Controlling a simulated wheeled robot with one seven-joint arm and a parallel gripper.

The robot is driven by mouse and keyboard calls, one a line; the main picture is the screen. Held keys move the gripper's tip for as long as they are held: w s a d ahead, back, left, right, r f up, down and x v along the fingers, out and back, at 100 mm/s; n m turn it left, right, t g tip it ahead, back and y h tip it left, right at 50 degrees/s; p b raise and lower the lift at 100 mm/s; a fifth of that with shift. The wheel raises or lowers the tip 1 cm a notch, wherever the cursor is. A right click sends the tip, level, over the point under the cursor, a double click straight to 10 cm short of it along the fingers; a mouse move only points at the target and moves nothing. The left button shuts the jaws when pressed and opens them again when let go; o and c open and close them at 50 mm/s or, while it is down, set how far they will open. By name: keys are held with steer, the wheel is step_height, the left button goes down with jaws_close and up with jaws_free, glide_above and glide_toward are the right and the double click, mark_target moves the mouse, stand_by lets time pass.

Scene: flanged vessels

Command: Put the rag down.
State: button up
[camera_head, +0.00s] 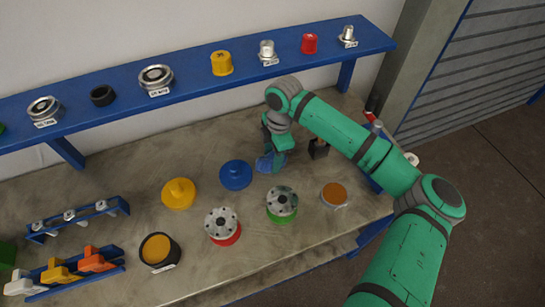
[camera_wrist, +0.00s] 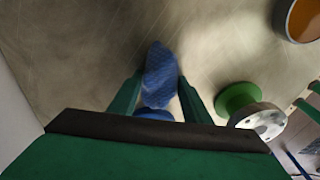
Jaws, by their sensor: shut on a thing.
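I cannot tell whether the rag touches the bench top.
The blue lid (camera_head: 236,175) and a yellow lid (camera_head: 178,193) stand left of my gripper. Flanged vessels with green (camera_head: 282,203) and red (camera_head: 223,226) bases stand in front. An orange-topped dish (camera_head: 335,195) is to the right. A blue shelf (camera_head: 200,77) runs behind.

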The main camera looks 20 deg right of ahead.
steer(key=o, duration=1.1)
steer(key=shift+o, duration=0.2)
step_height(320, 180, up, 12)
steer(key=d, duration=0.1)
steer(key=shift+d, duration=0.25)
